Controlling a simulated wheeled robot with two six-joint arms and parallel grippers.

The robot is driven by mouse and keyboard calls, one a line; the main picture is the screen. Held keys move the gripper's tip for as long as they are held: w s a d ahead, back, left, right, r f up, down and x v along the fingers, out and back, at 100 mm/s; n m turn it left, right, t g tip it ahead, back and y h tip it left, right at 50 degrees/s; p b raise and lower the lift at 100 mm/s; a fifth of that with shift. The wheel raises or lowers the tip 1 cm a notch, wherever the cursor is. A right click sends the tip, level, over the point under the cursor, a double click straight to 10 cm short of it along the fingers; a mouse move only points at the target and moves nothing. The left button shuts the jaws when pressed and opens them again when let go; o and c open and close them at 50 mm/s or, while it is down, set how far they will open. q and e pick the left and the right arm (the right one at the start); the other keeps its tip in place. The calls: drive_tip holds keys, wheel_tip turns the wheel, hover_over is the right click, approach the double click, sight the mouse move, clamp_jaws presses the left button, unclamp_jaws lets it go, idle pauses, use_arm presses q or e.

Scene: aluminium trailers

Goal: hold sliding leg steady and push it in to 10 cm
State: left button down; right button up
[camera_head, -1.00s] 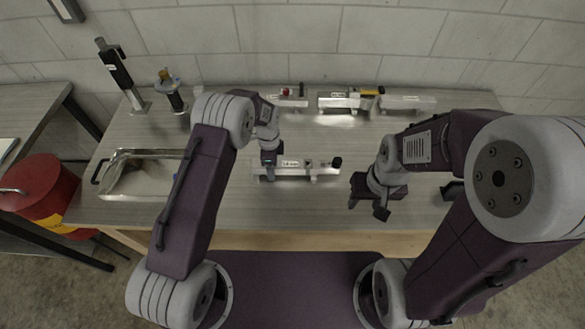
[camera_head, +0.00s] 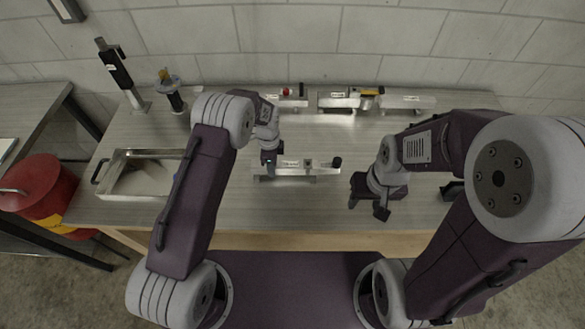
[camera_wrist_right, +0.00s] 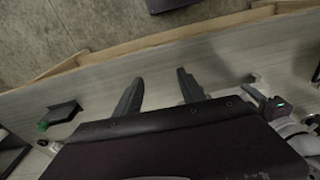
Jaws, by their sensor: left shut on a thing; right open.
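The sliding leg (camera_head: 325,171) is a bright metal bar in a low fixture near the middle of the bench, with a dark knob (camera_head: 337,162) at its right end. A small white label sits on the fixture. My left gripper (camera_head: 268,172) is shut on the left part of the sliding leg fixture, and its fingers hide that end. My right gripper (camera_head: 369,200) is open and empty, to the right of the knob and apart from it. Its two dark fingers also show in the right wrist view (camera_wrist_right: 160,92), over bare bench top.
A metal tray (camera_head: 112,177) stands at the bench's left. Several metal fixtures (camera_head: 350,101) line the back by the block wall. A black upright tool (camera_head: 118,70) stands at the back left. Bench right of centre is mostly clear.

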drive_tip(key=shift+o, duration=0.3)
drive_tip(key=w+r+n, duration=0.5)
drive_tip(key=w, duration=0.2)
drive_tip(key=n+g, duration=0.1)
drive_tip(key=n, duration=0.3)
hover_over(338, 160)
wheel_tip(338, 160, down, 4)
wheel_tip(338, 160, down, 12)
drive_tip(key=shift+f, duration=0.1)
